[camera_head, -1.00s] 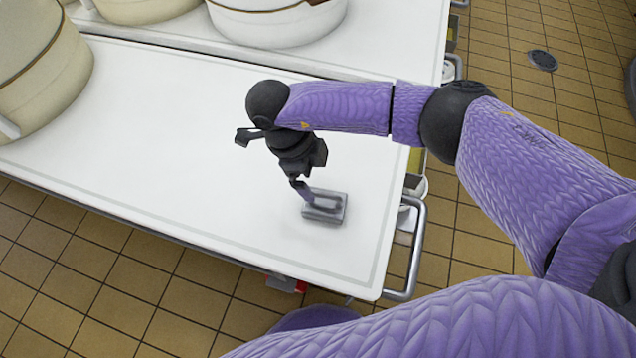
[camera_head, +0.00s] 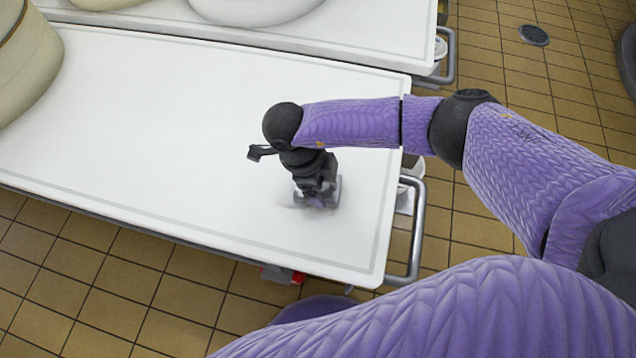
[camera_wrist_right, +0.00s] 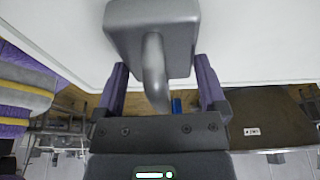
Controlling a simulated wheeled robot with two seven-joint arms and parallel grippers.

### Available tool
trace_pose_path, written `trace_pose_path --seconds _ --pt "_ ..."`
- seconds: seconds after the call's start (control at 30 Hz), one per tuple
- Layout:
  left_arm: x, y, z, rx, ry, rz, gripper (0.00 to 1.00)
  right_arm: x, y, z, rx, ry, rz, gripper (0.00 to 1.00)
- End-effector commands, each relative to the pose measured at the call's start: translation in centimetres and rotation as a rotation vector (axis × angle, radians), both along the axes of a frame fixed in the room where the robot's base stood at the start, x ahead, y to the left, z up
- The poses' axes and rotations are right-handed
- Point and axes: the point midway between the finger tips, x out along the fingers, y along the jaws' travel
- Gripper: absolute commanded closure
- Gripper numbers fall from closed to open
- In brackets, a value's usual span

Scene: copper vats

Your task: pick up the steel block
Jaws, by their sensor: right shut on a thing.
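The steel block (camera_head: 334,192) is a small grey metal block with a raised handle. It is at the right end of the white table (camera_head: 150,130), and I cannot tell whether it touches the top. My right gripper (camera_head: 316,188) points down at it and hides much of it in the head view. In the right wrist view the block (camera_wrist_right: 150,32) is right at the fingers. The right gripper (camera_wrist_right: 163,80) is shut on the block, its two purple fingers either side of the handle. My left gripper is not in view.
A second white table (camera_head: 370,40) stands behind, with cream-coloured vats (camera_head: 255,8) on it. Another cream vat (camera_head: 25,70) is at the left. A metal rail (camera_head: 418,235) edges the table's right end. The middle of the table is clear.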

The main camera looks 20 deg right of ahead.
Motion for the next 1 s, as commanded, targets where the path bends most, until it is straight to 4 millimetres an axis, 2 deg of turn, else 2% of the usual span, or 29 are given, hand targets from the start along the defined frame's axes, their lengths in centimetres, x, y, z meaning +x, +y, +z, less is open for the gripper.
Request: trace_pose_path --seconds 0.03,0.17,0.57,0.77,1.0 --pt "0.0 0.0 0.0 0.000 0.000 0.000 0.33 0.0 0.0 0.0 0.001 0.000 0.000 0.74" --pt "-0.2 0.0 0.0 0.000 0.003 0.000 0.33 0.0 0.0 0.0 0.001 0.000 0.000 1.00" --pt "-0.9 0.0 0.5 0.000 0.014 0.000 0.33 0.1 0.0 0.5 0.002 -0.003 0.000 1.00" --pt "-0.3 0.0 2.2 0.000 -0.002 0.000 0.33 0.2 0.1 3.7 0.003 -0.007 0.001 1.00" --pt "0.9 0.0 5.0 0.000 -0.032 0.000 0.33 0.2 0.0 9.4 0.002 -0.010 0.013 1.00"
